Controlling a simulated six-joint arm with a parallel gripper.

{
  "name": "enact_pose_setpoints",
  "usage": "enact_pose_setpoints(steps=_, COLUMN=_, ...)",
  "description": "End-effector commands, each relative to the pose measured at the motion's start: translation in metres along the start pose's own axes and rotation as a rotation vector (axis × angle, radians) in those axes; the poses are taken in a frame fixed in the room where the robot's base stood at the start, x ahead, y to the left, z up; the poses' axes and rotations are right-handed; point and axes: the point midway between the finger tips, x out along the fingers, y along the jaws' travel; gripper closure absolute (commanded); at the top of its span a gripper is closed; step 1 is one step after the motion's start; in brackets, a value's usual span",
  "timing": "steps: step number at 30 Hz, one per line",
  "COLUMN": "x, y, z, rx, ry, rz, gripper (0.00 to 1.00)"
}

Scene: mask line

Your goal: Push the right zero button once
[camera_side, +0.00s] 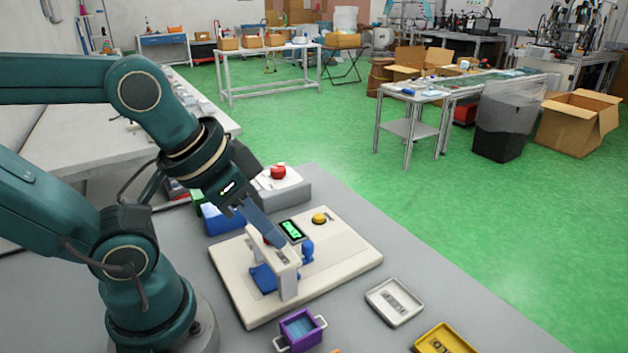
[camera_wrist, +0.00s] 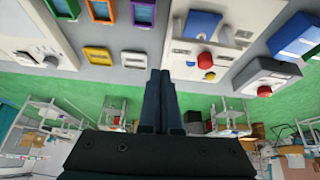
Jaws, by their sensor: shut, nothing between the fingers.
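A cream board (camera_side: 345,262) carries a white upright frame (camera_side: 287,275), a lit green display (camera_side: 291,230), a blue knob (camera_side: 307,250) and a yellow button (camera_side: 319,218). The yellow button (camera_wrist: 210,76) and a red button (camera_wrist: 205,60) show on the board in the wrist view. I cannot tell which is the right zero button. My gripper (camera_side: 283,243) is shut and empty, pointing down over the board in front of the display, and hides part of the frame. In the wrist view its fingertips (camera_wrist: 160,75) are left of both buttons, apart from them.
A grey box with a red button (camera_side: 277,171) stands behind the board. A blue bin (camera_side: 222,219) is beside it. A purple bin (camera_side: 301,330), a white tray (camera_side: 394,301) and a yellow tray (camera_side: 444,340) lie in front. Another pale panel (camera_wrist: 30,45) shows at left in the wrist view.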

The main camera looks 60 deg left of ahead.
Motion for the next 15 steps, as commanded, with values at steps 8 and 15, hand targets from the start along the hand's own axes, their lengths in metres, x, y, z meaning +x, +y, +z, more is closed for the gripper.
enact_pose_setpoints(steps=8, x=-0.005, y=0.034, z=-0.044, rx=-0.391, ry=-0.042, rz=0.204, gripper=1.00)
enact_pose_setpoints(steps=15, x=0.013, y=0.019, z=-0.105, rx=-0.891, ry=-0.118, rz=0.334, gripper=1.00)
